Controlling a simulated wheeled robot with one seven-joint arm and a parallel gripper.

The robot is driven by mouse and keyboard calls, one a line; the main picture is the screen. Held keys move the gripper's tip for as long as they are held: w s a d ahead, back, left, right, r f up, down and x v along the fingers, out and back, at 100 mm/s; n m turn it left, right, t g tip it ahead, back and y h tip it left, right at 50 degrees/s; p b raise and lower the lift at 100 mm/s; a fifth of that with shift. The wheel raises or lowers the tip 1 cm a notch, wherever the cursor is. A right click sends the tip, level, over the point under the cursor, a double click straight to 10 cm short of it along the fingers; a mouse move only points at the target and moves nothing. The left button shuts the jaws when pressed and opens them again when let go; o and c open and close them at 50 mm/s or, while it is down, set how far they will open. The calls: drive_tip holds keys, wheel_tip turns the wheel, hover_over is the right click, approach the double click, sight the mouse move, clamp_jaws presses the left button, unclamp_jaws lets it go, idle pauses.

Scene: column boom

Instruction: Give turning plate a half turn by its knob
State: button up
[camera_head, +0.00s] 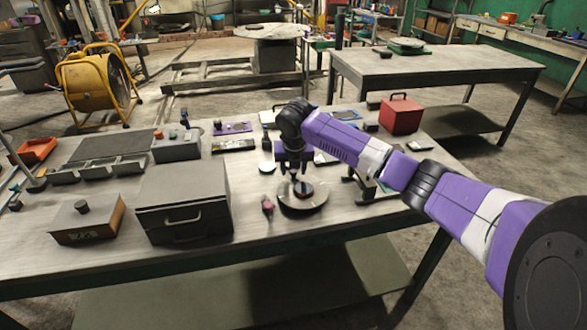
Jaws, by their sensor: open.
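The turning plate (289,205) is a round grey disc near the front edge of the table, right of the dark drawer box. A dark upright knob with some red at its foot (304,189) stands on the plate. My gripper (302,181) points down from my purple and white arm, with its fingertips at the knob. The gripper is open. Whether the fingers stand around the knob or just above it is too small to tell. The arm comes in from the right and hides part of the table behind it.
A small pink-red object (267,207) stands close to the plate's left side. The dark drawer box (183,207) is farther left. A red box (401,116) stands at the back right. Bare tabletop (330,222) shows right of the plate.

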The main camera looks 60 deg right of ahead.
clamp_jaws()
idle(1.3)
